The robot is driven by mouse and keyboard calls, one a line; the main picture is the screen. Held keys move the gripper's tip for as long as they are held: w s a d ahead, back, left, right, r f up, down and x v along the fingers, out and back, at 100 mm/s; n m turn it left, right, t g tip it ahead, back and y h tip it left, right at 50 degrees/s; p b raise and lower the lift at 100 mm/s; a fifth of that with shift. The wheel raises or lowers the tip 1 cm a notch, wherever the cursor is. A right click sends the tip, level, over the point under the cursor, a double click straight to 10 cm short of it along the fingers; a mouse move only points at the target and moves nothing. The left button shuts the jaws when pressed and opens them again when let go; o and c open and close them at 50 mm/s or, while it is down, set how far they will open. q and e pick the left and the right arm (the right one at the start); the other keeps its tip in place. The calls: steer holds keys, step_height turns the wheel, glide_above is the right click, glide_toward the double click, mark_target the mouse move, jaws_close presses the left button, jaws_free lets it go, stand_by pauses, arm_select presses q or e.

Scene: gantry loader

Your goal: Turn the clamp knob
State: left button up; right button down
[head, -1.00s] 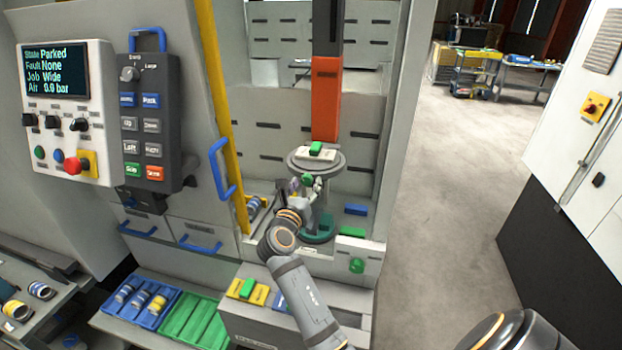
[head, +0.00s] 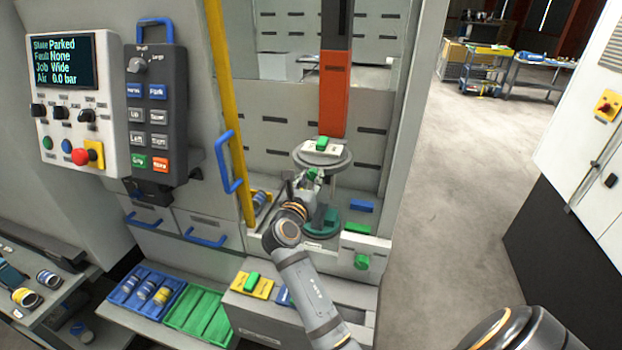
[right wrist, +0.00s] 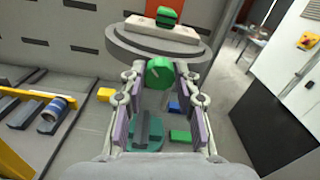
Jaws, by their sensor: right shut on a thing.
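My right gripper (head: 308,178) reaches in under that plate from the front. In the right wrist view its two purple-padded fingers (right wrist: 161,108) stand on both sides of the knob and are shut on it. In the head view the gripper's fingers hide most of the knob. My left gripper is not in view.
A green base (right wrist: 146,133) stands below the plate. Blue and green blocks lie right of it. The yellow post (head: 228,110) and blue door handle (head: 228,162) are left of my right arm. The control panel (head: 150,110) is farther left; its screen reads Parked.

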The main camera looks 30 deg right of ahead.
steer(key=m, duration=0.7)
steer(key=shift+f+m+b, duration=0.1)
steer(key=shift+m+b, duration=0.25)
steer(key=shift+m, duration=0.05)
steer(key=m+b, duration=0.2)
steer(key=m, duration=0.2)
steer(key=shift+m, duration=0.3)
steer(key=m+b, duration=0.3)
steer(key=m, duration=0.2)
steer(key=shift+m, duration=0.3)
steer(key=c, duration=1)
jaws_free()
